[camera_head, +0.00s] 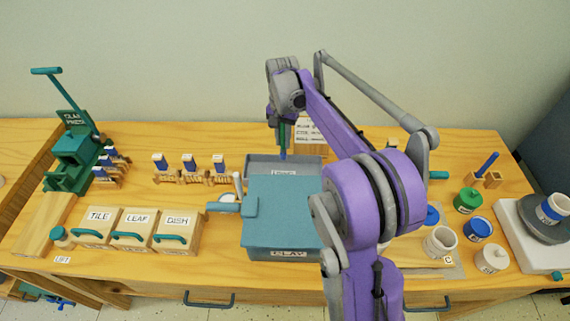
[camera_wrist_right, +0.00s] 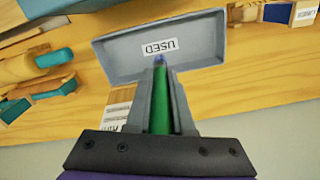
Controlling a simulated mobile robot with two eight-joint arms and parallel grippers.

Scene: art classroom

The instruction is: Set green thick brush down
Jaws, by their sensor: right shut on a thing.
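My right gripper (camera_head: 281,122) is shut on the green thick brush (camera_head: 283,140), which points down with its blue tip lowest. In the right wrist view the green handle (camera_wrist_right: 160,112) lies between the fingers (camera_wrist_right: 160,82). In the head view this tray (camera_head: 257,164) is at the back of the table, behind the clay box. I cannot tell whether the tip touches it. My left gripper is not in view.
A blue-grey box labelled CLAY (camera_head: 283,205) stands just in front of the tray. Stamps on a wooden rack (camera_head: 190,178) are left of it. A small labelled card holder (camera_head: 309,133) is close behind. Paint pots (camera_head: 467,200) stand at the right.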

